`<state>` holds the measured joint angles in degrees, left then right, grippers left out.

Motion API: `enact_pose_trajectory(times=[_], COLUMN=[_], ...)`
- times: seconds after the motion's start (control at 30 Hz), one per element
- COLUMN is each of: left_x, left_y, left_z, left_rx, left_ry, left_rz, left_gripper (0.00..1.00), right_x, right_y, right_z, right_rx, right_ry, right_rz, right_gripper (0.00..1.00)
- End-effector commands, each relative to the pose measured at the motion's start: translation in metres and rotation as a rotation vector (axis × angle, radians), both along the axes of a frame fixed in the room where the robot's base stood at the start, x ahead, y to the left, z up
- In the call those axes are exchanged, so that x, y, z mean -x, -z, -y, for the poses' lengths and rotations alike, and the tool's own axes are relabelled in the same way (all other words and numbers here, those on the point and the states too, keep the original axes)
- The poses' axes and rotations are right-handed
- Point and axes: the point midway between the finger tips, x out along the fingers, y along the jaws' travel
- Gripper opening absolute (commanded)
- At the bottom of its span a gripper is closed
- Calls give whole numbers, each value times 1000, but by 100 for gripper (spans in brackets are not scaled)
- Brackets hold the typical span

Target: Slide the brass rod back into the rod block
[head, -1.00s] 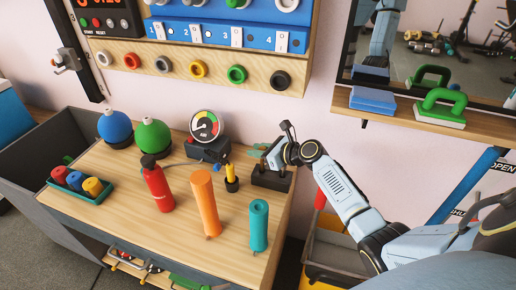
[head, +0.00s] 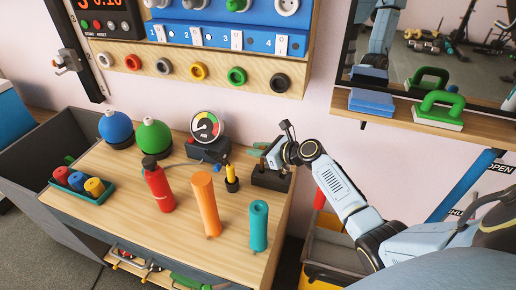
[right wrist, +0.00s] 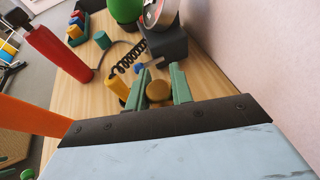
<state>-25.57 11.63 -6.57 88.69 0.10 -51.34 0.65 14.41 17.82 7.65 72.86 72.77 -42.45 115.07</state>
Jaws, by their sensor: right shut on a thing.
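The dark rod block (head: 268,180) stands at the back right corner of the workbench in the head view. My right gripper (head: 262,155) is over it, its green fingers low above the block. In the right wrist view the gripper (right wrist: 155,88) has a round brass rod end (right wrist: 158,92) between its fingers, and it is shut on the brass rod. The gripper and wrist partly cover the block and rod, so I cannot tell how far the rod sits in a hole. My left gripper is not in view.
A black holder with a yellow piece (head: 231,180) stands just left of the block, with a gauge (head: 206,127) behind it. Teal (head: 258,226), orange (head: 206,203) and red (head: 158,186) cylinders stand in front. The wall is close behind.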

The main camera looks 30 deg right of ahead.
Motion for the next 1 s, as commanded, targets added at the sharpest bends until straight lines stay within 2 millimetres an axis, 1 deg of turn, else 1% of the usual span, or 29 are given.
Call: enact_pose_trajectory(times=[0.47, 0.8, 1.0], left_x=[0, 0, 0], left_y=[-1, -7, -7], left_z=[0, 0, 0], left_rx=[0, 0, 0], left_ry=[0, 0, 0], left_rz=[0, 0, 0], left_gripper=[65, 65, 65], right_x=[0, 0, 0], right_y=[0, -1, 0], right_z=[0, 0, 0], right_rx=[0, -1, 1], right_ry=[1, 1, 1], right_rz=[1, 1, 1], right_gripper=[0, 0, 0])
